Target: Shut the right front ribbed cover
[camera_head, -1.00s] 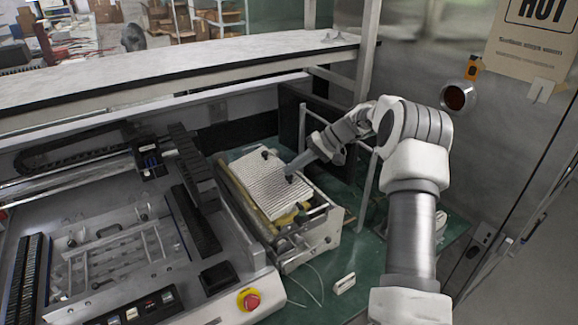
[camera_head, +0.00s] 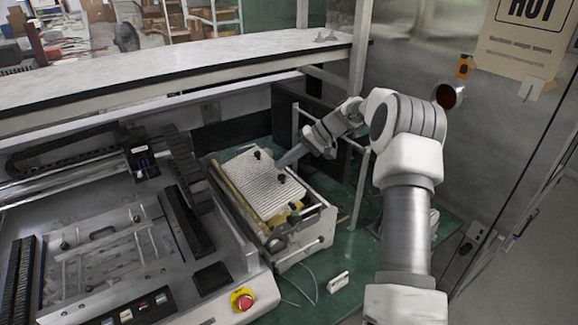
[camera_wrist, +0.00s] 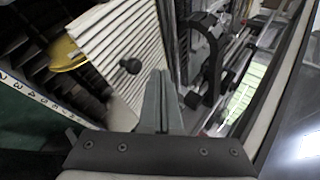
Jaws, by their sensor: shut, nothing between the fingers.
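The white ribbed cover (camera_head: 262,190) lies over a box-like unit (camera_head: 305,238) right of the large machine. It looks slightly tilted, with yellow parts showing along its left and lower edges. Two black knobs stand on its right side. In the wrist view the cover (camera_wrist: 122,38) is at upper left, with one dark knob (camera_wrist: 130,65) close to my fingers. My gripper (camera_head: 278,166) is at the cover's right edge, between the knobs. In the wrist view my gripper (camera_wrist: 162,74) is shut and empty. I cannot tell whether its tips touch the cover.
The large machine (camera_head: 105,250) fills the left, with a red stop button (camera_head: 243,300) at its front. A pale upright frame (camera_head: 362,175) stands right of the unit. A long shelf (camera_head: 170,75) runs behind. A small white piece (camera_head: 338,282) lies on the green surface.

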